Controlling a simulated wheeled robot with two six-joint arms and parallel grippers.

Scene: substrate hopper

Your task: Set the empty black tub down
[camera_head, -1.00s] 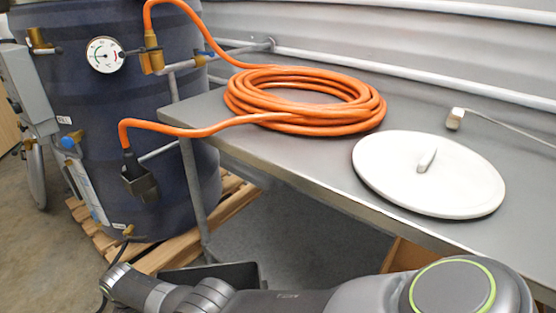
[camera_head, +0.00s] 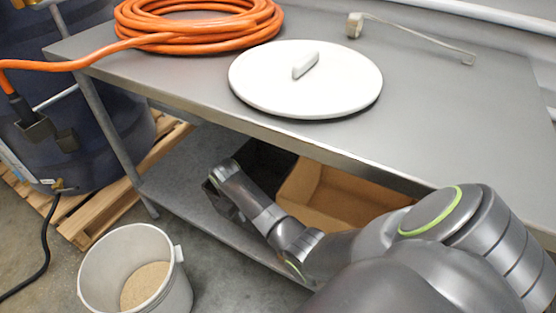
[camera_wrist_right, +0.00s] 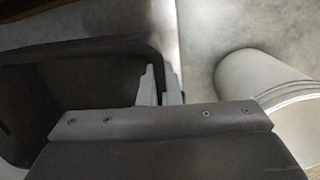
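The black tub (camera_head: 266,158) is at the lower shelf under the table, beside an open cardboard box, partly hidden by the table edge and my right arm. In the right wrist view the tub (camera_wrist_right: 92,45) fills the left side, and its visible inside is dark and bare. My right gripper (camera_wrist_right: 160,92) has its two fingers close together on either side of the tub's wall, shut on it. In the head view my right gripper (camera_head: 218,196) is at the tub's near left side. I cannot tell whether the tub's base touches the shelf. My left gripper is out of view.
The lower shelf (camera_head: 185,180) is bare at its left. The cardboard box (camera_head: 335,195) stands right of the tub. A white bucket (camera_head: 100,268) with tan material stands on the floor. A white lid (camera_head: 330,88) and orange hose (camera_head: 200,35) lie on the tabletop above.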

